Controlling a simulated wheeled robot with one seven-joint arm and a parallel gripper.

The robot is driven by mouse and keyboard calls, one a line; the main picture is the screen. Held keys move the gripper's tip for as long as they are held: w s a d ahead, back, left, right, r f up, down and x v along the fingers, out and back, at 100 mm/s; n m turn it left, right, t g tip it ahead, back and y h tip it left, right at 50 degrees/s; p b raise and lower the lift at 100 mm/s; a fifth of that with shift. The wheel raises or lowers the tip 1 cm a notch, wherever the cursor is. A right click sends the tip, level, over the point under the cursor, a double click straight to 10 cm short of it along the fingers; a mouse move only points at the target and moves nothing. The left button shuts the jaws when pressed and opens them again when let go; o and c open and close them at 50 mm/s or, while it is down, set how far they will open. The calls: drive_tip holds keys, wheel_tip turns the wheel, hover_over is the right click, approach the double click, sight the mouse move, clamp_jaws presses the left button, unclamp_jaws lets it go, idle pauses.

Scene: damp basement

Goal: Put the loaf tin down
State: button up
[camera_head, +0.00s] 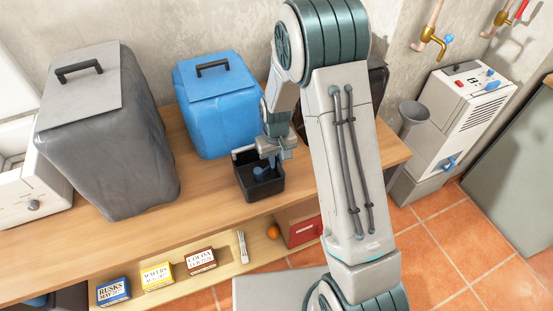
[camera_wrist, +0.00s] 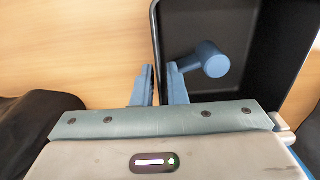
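The loaf tin is a black, open, box-shaped tin (camera_head: 278,188) at the front edge of the wooden worktop, upright. My gripper (camera_head: 262,150) is above its rear left side. In the wrist view the fingers of my gripper (camera_wrist: 160,88) stand on either side of the tin's left wall, closed on it. The tin's dark inside (camera_wrist: 265,60) fills the right of that view. A blue piece with a round end (camera_wrist: 212,62) lies inside the tin. I cannot tell whether the tin's base touches the worktop.
A blue lidded container (camera_head: 215,110) stands behind the tin, and a large grey one (camera_head: 105,150) stands at the left. Boxes of rusks (camera_head: 114,291), wafers (camera_head: 158,276) and cocoa (camera_head: 201,261) sit on the shelf below. Bare worktop (camera_head: 200,200) lies left of the tin.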

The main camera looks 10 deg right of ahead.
drive_tip(key=shift+o, duration=0.5)
drive_tip(key=shift+r, duration=0.1)
drive_tip(key=shift+r, duration=0.2)
wheel_tip(320, 180, up, 12)
drive_tip(key=s+d+r+m+t, duration=0.1)
drive_tip(key=s+d+r, duration=0.1)
drive_tip(key=s, duration=0.5)
drive_tip(key=s+d+r+m+t, duration=0.1)
drive_tip(key=s+d+r, duration=0.2)
drive_tip(key=s+r, duration=0.2)
drive_tip(key=s+d+r+m+t, duration=0.1)
drive_tip(key=s+d+r, duration=0.2)
drive_tip(key=s, duration=0.6)
drive_tip(key=shift+r, duration=0.55)
drive_tip(key=shift+d, duration=0.1)
